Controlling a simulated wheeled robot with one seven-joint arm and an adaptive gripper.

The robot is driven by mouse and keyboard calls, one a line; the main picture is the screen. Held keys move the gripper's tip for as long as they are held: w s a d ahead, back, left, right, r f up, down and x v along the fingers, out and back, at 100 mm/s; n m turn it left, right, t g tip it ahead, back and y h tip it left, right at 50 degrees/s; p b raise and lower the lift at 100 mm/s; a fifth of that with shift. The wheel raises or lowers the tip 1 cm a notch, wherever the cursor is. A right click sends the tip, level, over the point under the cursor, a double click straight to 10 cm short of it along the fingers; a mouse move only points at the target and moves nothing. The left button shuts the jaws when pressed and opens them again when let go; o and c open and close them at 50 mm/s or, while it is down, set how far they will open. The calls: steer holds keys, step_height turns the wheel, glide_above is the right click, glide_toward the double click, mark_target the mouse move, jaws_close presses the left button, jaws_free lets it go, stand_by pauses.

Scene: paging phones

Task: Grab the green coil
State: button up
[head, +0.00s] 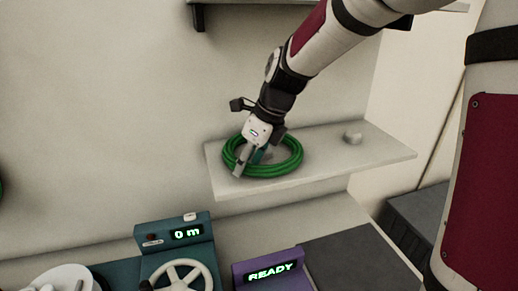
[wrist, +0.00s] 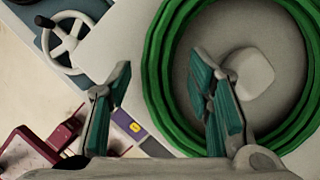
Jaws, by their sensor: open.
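The green coil (head: 287,167) lies flat on a pale wall shelf (head: 350,158) in the head view. It also fills the right side of the wrist view (wrist: 152,75) as a large ring. My gripper (head: 250,164) reaches down over the coil's left part. In the wrist view my gripper (wrist: 165,95) is open. One finger shows outside the ring on the left and the other over the ring's inside, with part of the coil's left side between them. I cannot tell whether the fingers touch the coil.
A small pale knob (head: 352,138) sits on the shelf's right part. A pale rounded block (wrist: 250,75) shows inside the ring. Below stand a teal device reading "0 m" (head: 180,237) with a white handwheel (head: 183,276), and a purple "READY" box (head: 268,270).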

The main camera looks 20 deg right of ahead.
jaws_close()
steer(key=shift+r, duration=0.1)
